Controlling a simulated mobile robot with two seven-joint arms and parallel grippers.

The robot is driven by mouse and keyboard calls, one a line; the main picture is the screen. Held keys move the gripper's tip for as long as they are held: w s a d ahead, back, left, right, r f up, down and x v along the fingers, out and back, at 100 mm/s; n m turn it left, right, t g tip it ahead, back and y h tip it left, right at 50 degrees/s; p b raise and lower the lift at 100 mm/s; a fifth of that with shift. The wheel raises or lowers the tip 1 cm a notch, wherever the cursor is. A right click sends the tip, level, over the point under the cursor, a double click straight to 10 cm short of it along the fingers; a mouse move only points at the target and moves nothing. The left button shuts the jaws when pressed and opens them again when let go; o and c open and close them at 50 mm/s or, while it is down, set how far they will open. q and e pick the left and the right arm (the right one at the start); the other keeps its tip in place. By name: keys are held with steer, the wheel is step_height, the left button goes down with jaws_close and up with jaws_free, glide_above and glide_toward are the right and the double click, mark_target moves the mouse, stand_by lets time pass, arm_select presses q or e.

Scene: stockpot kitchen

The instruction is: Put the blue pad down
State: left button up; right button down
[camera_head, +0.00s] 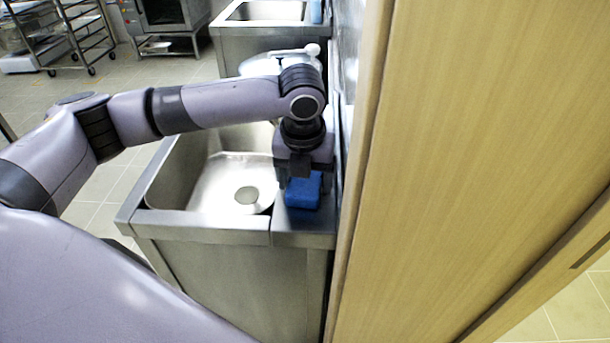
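The blue pad (303,193) is at the right end of the steel sink unit (200,228), low over or on the narrow ledge right of the basin. I cannot tell whether it touches the ledge. My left gripper (301,178) points down directly at the pad, and its fingers are around or just above the pad's top. The gripper hides the pad's upper part, and I cannot tell whether the fingers press on it. My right gripper is not in view.
A wooden panel (470,150) fills the right side, close beside the ledge. The sink basin (215,185) left of the pad is empty. Behind stand a second sink (262,12), a wheeled rack (85,30) and an oven (165,14).

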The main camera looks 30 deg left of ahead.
mark_target(308, 183)
arm_select(q)
steer(key=shift+o, duration=0.7)
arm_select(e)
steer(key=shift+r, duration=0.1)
arm_select(q)
steer(key=shift+f+b, duration=0.35)
steer(key=shift+b, duration=0.65)
steer(key=r, duration=0.4)
steer(key=r+p, duration=0.1)
steer(key=r, duration=0.1)
steer(key=shift+d+r, duration=0.3)
steer(key=shift+r, duration=0.45)
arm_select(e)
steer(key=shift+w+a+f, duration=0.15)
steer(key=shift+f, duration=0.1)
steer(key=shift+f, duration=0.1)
arm_select(q)
steer(key=shift+s+a, duration=0.1)
steer(key=shift+s, duration=0.05)
